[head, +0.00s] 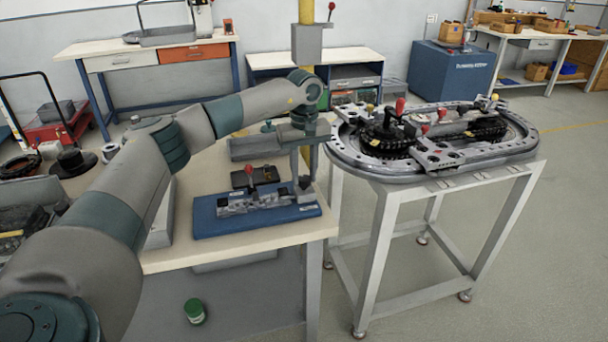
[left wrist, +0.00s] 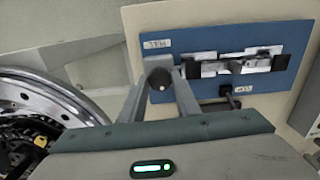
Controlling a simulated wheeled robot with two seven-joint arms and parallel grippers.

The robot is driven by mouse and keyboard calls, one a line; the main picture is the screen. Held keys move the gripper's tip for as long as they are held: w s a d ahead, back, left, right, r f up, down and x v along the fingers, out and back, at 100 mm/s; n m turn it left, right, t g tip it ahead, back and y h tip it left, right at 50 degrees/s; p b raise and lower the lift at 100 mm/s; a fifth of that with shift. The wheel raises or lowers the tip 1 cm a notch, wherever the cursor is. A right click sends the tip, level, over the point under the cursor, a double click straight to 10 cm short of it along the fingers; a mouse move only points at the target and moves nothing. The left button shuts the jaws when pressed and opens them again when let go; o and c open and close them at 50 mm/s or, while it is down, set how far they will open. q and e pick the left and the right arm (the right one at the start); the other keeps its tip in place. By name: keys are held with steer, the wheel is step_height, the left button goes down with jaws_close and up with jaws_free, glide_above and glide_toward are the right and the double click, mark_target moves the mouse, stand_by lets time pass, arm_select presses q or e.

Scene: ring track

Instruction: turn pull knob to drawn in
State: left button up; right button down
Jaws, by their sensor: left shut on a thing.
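A blue base plate (head: 215,227) lies on the light tabletop and carries a grey metal fixture (head: 250,200). The pull knob (left wrist: 160,79) is a dark round end with a pale dot at its centre, at the fixture's end in the left wrist view. My left gripper (head: 304,178) comes down over the right end of the plate in the head view. In the left wrist view its two fingers (left wrist: 160,88) stand on either side of the knob and are shut on it. The knob's shaft is hidden. My right gripper is not in view.
A black box with a red-topped lever (head: 249,171) sits behind the fixture. To the right stands an oval ring track (head: 350,158) on a grey frame, close to the table. A green can (head: 195,311) is on the lower level. Clear tabletop lies in front of the plate.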

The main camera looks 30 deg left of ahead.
mark_target(304, 178)
arm_select(q)
steer(key=shift+r+m, duration=0.1)
steer(key=shift+m, duration=0.3)
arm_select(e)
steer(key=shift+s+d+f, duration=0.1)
arm_select(q)
steer(key=o, duration=1)
steer(key=shift+o, duration=0.2)
steer(key=shift+r, duration=0.55)
step_height(304, 178, up, 16)
steer(key=b, duration=0.2)
steer(key=shift+r, duration=0.15)
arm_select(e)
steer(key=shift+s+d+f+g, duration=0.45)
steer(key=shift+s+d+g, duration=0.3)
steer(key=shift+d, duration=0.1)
